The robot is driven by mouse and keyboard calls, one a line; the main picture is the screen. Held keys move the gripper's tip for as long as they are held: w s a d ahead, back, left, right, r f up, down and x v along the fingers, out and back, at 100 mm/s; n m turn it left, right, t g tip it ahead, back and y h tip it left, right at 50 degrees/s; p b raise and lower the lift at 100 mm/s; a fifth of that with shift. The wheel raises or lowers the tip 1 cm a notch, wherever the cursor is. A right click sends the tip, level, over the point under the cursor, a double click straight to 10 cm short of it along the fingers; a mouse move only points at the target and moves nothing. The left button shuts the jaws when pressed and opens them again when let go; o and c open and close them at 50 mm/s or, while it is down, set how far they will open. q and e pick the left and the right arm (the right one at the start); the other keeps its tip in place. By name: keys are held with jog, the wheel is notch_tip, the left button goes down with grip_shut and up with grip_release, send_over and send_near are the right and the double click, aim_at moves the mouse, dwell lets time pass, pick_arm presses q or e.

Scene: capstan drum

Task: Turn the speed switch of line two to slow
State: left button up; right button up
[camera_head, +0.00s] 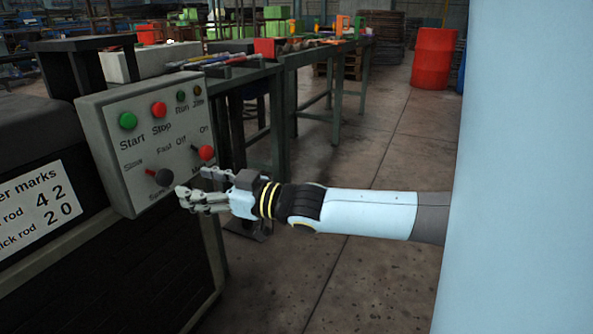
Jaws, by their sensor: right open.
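The grey control box (128,190) stands at the left with its sloped face toward me. Its lower left lever has a dark round knob (163,177) between the words Slow and Fast; the label below it is partly hidden. I cannot tell clearly which way the lever leans. No line number is readable on the box. My right gripper (192,182) comes from the right and is open and empty. Its fingertips are just right of the dark knob, close to it; whether they touch is unclear. My left gripper is not in view.
A red-knobbed lever (206,152) marked Off and On sits just above my fingers. A green Start button (127,121) and a red Stop button (159,109) are higher up. A long workbench (290,62) stands behind, a red drum (433,58) farther back.

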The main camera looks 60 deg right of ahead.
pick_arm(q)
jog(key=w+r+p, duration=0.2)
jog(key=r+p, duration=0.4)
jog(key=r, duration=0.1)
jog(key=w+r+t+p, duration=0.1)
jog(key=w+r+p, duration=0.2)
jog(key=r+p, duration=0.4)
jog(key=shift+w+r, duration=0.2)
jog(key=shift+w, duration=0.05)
pick_arm(e)
jog(key=s+d+f+m+g+h, duration=0.1)
jog(key=s+f+g, duration=0.3)
jog(key=s+f, duration=0.6)
jog(key=s+d+f+m+g+h, duration=0.2)
jog(key=s+f+g+h, duration=0.2)
jog(key=s+f, duration=0.7)
jog(key=shift+s+d+m+g, duration=0.2)
jog(key=shift+s+m+g, duration=0.1)
jog(key=shift+s+g, duration=0.55)
jog(key=shift+r, duration=0.1)
